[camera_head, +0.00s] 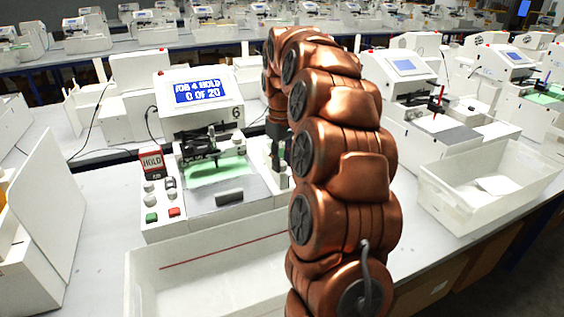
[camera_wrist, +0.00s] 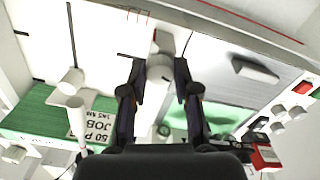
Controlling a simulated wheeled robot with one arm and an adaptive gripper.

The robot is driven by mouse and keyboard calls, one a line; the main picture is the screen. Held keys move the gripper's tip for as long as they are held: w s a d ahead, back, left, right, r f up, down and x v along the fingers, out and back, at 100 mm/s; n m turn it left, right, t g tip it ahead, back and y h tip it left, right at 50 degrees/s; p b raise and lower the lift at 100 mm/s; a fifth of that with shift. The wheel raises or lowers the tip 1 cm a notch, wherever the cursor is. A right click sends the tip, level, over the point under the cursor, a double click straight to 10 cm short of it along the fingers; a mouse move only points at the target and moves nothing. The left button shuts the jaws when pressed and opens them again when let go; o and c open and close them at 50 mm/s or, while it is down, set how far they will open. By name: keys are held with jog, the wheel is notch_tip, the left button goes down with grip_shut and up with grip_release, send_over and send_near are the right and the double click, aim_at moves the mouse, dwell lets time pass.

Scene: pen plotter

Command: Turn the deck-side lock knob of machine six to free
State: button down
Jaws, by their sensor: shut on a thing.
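Machine six (camera_head: 203,92) stands left of my arm in the head view, with a "6" beside its screen, which reads "JOB 4 HOLD 0 OF 20". My gripper (camera_head: 279,160) is at the machine's right side, partly hidden by my arm. In the wrist view, my gripper (camera_wrist: 159,72) points at the machine's white side, with one dark finger on each side of a small white knob (camera_wrist: 161,66). It is shut on this knob. The knob's marking cannot be read, and it is hidden in the head view.
A red-and-black HOLD sign (camera_head: 152,161) and several buttons (camera_head: 162,205) sit at the machine's front left. A white bin (camera_head: 215,272) stands in front, and another bin (camera_head: 480,185) is at right.

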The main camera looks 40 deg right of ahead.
aim_at(282, 163)
jog(key=shift+n, duration=2)
jog(key=c, duration=0.9)
grip_release()
jog(key=shift+o, duration=0.2)
jog(key=shift+r, duration=0.1)
jog(key=shift+r, duration=3.7)
